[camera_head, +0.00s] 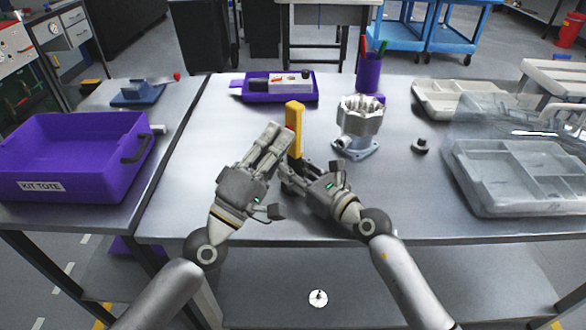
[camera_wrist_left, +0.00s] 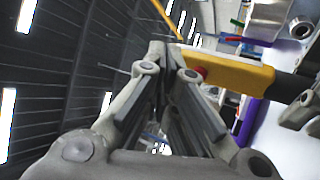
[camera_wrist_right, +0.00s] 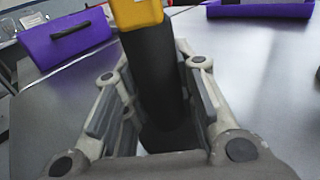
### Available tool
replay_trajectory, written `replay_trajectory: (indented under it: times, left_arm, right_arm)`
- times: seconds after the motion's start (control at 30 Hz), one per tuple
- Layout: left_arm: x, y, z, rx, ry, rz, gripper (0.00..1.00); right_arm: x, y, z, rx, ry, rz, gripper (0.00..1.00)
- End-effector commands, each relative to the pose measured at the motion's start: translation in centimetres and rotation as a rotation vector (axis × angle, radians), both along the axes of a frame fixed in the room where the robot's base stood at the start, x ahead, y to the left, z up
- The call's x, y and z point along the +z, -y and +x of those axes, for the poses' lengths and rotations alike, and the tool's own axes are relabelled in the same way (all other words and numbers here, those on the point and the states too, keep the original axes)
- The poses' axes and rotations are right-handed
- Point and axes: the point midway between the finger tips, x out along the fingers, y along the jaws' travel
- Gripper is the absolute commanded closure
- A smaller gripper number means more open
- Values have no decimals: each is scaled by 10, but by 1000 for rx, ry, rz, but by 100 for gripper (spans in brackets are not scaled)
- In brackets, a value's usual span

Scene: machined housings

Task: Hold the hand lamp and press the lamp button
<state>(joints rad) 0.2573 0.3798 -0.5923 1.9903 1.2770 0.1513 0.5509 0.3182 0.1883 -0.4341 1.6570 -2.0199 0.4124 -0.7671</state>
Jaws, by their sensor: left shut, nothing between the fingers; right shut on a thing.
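The hand lamp has a yellow head (camera_head: 294,116) and a black handle (camera_wrist_right: 150,60). It stands roughly upright over the middle of the table. My right gripper (camera_head: 291,172) is shut around the black handle, low on the lamp. My left gripper (camera_head: 279,131) is shut and empty, with its fingertips close to the left side of the yellow head. In the left wrist view the red lamp button (camera_wrist_left: 201,73) sits on the yellow body, just right of the closed fingertips (camera_wrist_left: 166,50). Whether the fingertips touch the button, I cannot tell.
A metal housing (camera_head: 358,115) stands right of the lamp. A purple tray (camera_head: 252,97) and purple pen cup (camera_head: 369,72) are behind. A purple kit tote (camera_head: 68,187) is left; grey divided trays (camera_head: 500,203) are right. The table between tote and lamp is clear.

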Motion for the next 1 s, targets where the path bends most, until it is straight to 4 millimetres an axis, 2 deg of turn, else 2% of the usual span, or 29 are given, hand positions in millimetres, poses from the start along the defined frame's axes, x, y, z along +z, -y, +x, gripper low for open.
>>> replay_trajectory:
  times: [0.1,0.2,0.3,0.4,0.57,1.0]
  left_arm:
    - [-12,-34,-10,102,-25,-121,100]
    - [-18,-56,-17,169,-33,-196,100]
    - [-23,-72,-22,216,-37,-242,100]
    - [-25,-80,-25,242,-37,-267,100]
    - [-26,-77,-19,251,-37,-277,100]
    - [-25,-33,21,248,-37,-275,100]
  right_arm:
    - [0,0,0,0,-1,-1,100]
    - [0,0,0,0,-1,-1,100]
    - [0,0,0,0,-1,-1,100]
    - [0,0,0,0,-1,-1,100]
    - [0,0,0,0,-1,-1,100]
    - [0,0,0,0,-1,-1,100]
